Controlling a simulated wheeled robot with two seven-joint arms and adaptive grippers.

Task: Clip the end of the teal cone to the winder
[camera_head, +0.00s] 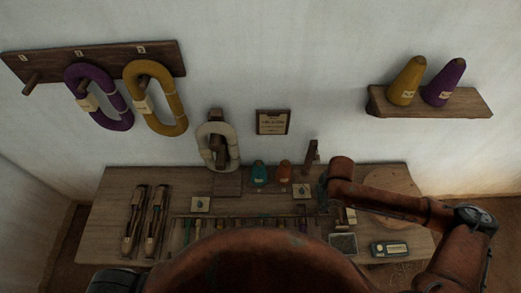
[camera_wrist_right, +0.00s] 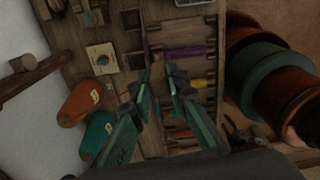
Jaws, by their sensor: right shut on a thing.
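The teal cone (camera_head: 259,173) stands on the table beside the orange cone (camera_head: 284,173), left of my right gripper. In the right wrist view the teal cone (camera_wrist_right: 97,135) lies left of the fingers, below the orange cone (camera_wrist_right: 80,103). My right gripper (camera_head: 322,190) is low over the table, partly hidden by its own arm in the head view. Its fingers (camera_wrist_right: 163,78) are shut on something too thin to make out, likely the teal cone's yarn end. A wooden upright (camera_head: 312,153) stands behind the gripper; I cannot tell whether it is the winder. My left gripper is out of view.
A rack of small tools (camera_head: 240,222) lies along the table front. Two shuttles (camera_head: 145,220) lie at the left. A round wooden disc (camera_head: 397,187) and a small dark box (camera_head: 390,249) are at the right.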

